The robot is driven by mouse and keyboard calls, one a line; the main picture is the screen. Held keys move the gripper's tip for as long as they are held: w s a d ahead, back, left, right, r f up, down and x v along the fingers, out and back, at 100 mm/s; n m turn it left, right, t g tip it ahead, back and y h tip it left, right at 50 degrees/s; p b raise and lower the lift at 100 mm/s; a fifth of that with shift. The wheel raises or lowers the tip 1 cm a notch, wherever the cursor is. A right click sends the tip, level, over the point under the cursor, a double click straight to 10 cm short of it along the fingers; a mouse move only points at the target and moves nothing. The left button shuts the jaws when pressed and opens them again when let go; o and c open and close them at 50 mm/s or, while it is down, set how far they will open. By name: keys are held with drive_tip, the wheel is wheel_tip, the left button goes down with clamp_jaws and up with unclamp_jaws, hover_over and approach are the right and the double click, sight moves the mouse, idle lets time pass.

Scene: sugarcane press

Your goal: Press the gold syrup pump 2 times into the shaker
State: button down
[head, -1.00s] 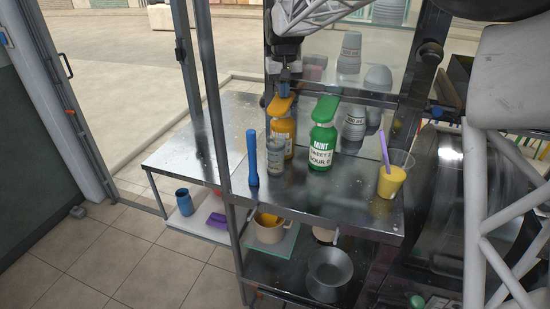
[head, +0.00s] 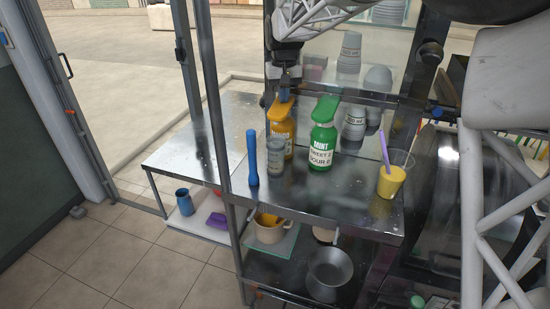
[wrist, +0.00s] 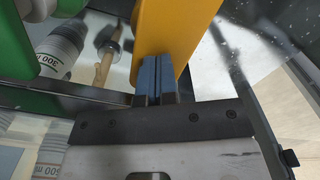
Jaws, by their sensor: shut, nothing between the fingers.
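The gold syrup pump (head: 281,111) has a yellow-orange head on an orange bottle with a mango label (head: 283,134), standing on the metal counter. My gripper (head: 285,92) is shut and empty, directly at the top of the pump head. In the wrist view its blue fingertips (wrist: 158,70) are together against or right over the orange head (wrist: 175,28); exact contact is hard to tell. The shaker (head: 275,158) is a translucent grey cup standing upright in front of the gold bottle, under the pump's front end. Its contents cannot be made out.
A green mint pump bottle (head: 322,135) stands just right of the gold one. A blue muddler (head: 252,160) stands left of the shaker. A yellow drink cup with a purple straw (head: 391,181) is at the counter's right. Stacked grey cups (head: 354,120) stand behind.

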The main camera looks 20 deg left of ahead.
drive_tip(key=shift+r, duration=2.4)
drive_tip(key=shift+r, duration=0.15)
wheel_tip(320, 180, up, 6)
drive_tip(key=shift+f, duration=0.1)
drive_tip(key=shift+d, duration=0.1)
idle(0.5)
